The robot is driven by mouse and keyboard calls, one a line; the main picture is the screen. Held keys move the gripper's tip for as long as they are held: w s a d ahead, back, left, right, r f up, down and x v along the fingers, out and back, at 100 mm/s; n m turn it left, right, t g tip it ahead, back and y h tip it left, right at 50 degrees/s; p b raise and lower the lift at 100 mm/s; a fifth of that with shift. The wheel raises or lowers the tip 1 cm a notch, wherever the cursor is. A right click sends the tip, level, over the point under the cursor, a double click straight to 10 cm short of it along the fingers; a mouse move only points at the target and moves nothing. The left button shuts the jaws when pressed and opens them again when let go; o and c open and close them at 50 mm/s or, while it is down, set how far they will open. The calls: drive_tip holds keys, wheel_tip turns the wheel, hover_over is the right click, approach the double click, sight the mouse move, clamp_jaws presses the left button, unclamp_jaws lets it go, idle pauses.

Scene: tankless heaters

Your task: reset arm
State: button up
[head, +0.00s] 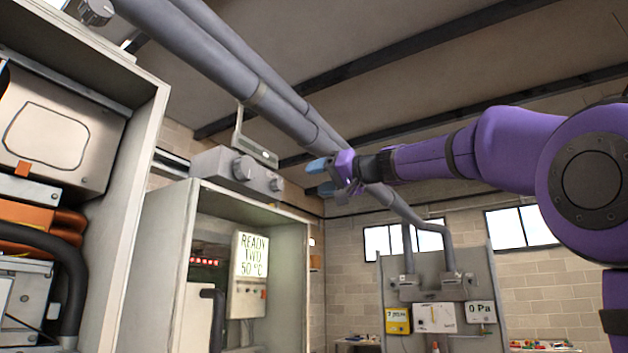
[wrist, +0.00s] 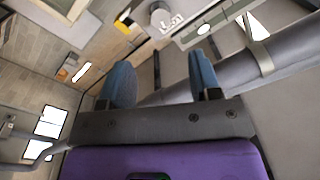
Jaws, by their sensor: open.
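My purple arm reaches in from the right in the head view. My gripper (head: 322,176) has blue fingertips and points left, held up high in front of the grey overhead pipes (head: 290,118). In the wrist view my gripper (wrist: 160,88) shows two blue fingers spread apart with nothing between them. In the wrist view a large grey pipe (wrist: 232,75) passes behind the fingers. I cannot tell how far the pipe is from the fingers.
An open heater cabinet (head: 150,150) stands close at the left. A second cabinet (head: 170,215) has a display (head: 252,256) reading "READY TWO 50 °C". A grey control box (head: 238,170) sits on top of it. A grey panel (head: 440,275) with gauges stands further back.

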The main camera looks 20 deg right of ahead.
idle(0.5)
drive_tip(key=s+a+f+g+h, duration=0.15)
drive_tip(key=s+f, duration=0.25)
drive_tip(key=f, duration=0.4)
drive_tip(key=s+a+f+m+g+h, duration=0.15)
drive_tip(key=s+f, duration=0.25)
drive_tip(key=f, duration=0.4)
drive_tip(key=s+f+g+h, duration=0.2)
drive_tip(key=s+f, duration=0.3)
drive_tip(key=f, duration=0.4)
drive_tip(key=s+d+f+g+h, duration=0.1)
drive_tip(key=s+f+g+h, duration=0.1)
drive_tip(key=s+f, duration=0.6)
drive_tip(key=s+d+f+g+h, duration=0.2)
drive_tip(key=s+f, duration=0.6)
drive_tip(key=f, duration=0.8)
drive_tip(key=shift+s+d+f+g+h, duration=0.25)
drive_tip(key=shift+s+g+h, duration=0.2)
drive_tip(key=shift+h, duration=0.35)
